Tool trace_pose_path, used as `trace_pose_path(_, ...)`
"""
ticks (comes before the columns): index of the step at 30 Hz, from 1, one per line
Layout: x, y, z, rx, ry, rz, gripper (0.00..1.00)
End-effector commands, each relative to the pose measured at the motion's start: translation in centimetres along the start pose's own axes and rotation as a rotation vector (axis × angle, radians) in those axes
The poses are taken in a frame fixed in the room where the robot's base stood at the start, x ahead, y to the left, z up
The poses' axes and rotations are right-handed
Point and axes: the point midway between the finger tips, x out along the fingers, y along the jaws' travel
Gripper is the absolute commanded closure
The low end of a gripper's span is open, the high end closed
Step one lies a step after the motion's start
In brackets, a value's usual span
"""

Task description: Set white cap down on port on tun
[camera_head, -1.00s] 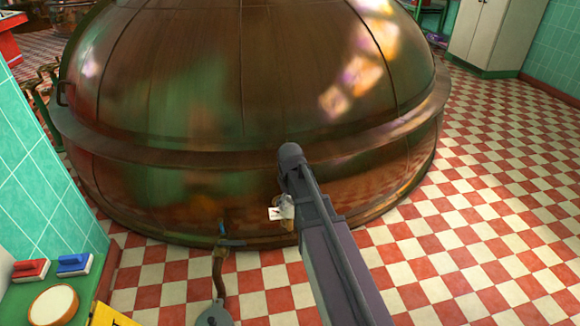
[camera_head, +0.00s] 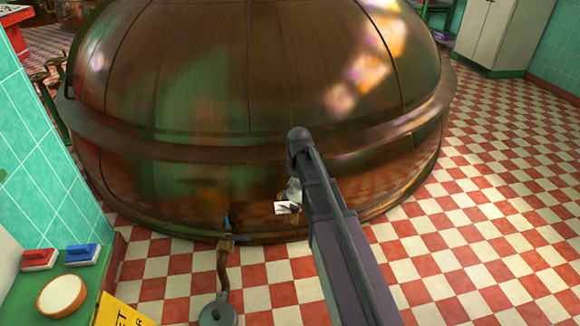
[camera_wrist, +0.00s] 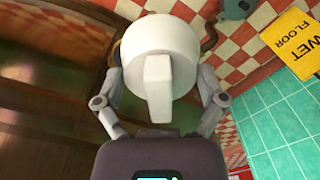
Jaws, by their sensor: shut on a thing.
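The white cap (camera_wrist: 160,50) fills the upper middle of the wrist view, with a broad round body and a narrow block-like grip facing me. My gripper (camera_wrist: 160,78) is shut on it, one finger at each side. In the head view my gripper (camera_head: 293,193) is small and partly hidden by my arm, in front of the lower wall of the copper tun (camera_head: 250,75). A small white patch shows beside it, but I cannot tell whether it is the cap. I cannot make out the port in either view.
A brown pipe (camera_head: 222,268) runs from the tun's base to a grey round fitting (camera_head: 217,313). At lower left, a green top holds a red brush (camera_head: 39,259), a blue brush (camera_head: 82,254) and a round pale-topped tub (camera_head: 62,296). A yellow wet-floor sign (camera_wrist: 300,45) stands nearby. Checkered floor lies open at right.

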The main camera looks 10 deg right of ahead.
Motion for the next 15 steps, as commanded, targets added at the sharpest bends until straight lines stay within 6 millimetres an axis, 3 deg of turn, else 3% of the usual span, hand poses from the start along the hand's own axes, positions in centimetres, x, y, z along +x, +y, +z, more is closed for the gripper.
trace_pose_path(9,0.3,4.2,-6.1,-0.030,0.000,0.000,0.52)
trace_pose_path(15,0.5,6.3,-9.1,-0.047,0.000,0.000,0.52)
